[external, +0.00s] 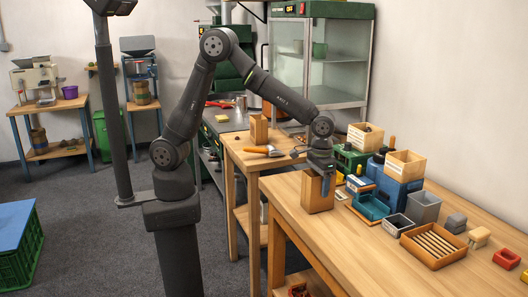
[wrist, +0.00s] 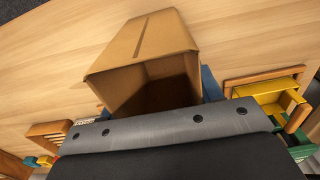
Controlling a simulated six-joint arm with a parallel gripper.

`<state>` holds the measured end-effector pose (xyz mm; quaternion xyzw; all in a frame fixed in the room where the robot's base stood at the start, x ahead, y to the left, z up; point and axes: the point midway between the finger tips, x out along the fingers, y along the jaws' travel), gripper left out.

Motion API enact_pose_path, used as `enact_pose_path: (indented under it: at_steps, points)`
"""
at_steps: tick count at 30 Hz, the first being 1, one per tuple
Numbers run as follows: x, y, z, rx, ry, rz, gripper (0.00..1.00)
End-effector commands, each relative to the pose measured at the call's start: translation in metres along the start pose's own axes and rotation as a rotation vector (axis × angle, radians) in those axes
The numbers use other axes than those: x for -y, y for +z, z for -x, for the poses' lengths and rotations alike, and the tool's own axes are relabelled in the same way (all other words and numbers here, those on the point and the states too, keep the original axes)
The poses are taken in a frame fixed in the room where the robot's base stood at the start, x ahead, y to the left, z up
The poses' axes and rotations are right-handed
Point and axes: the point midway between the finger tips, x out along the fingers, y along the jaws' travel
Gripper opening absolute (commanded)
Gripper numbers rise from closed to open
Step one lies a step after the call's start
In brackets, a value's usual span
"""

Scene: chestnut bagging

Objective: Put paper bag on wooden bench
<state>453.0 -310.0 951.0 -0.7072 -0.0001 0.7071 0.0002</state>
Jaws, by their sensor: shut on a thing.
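The brown paper bag (external: 316,196) is upright at the left part of the wooden bench (external: 345,244), below my wrist. My gripper (external: 326,184) is shut on the bag near its top rim. The bag's base is at or just above the bench top; I cannot tell if it touches. In the wrist view the bag (wrist: 143,42) shows its open mouth towards me, with a dark inside.
Another brown bag (external: 259,128) stands on the adjoining bench beside a scoop (external: 266,151). The bench's front is clear.

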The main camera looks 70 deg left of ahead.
Motion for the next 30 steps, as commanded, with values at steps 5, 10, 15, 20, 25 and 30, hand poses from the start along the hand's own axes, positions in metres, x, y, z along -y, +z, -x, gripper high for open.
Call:
enact_pose_path:
  at_steps: [5, 10, 15, 20, 25, 30]
  points:
    - [0.000, 0.000, 0.000, -0.001, 0.001, 0.000, 0.28]
    - [0.000, 0.000, -0.004, 0.000, 0.000, 0.000, 0.28]
    - [0.000, 0.000, -0.003, 0.000, 0.000, 0.000, 0.81]
    - [0.000, 0.000, -0.003, -0.001, 0.000, 0.000, 0.81]
    - [-0.001, 0.000, 0.003, -0.003, 0.002, 0.000, 0.81]
    - [-0.001, -0.001, 0.032, -0.005, 0.004, 0.000, 0.81]
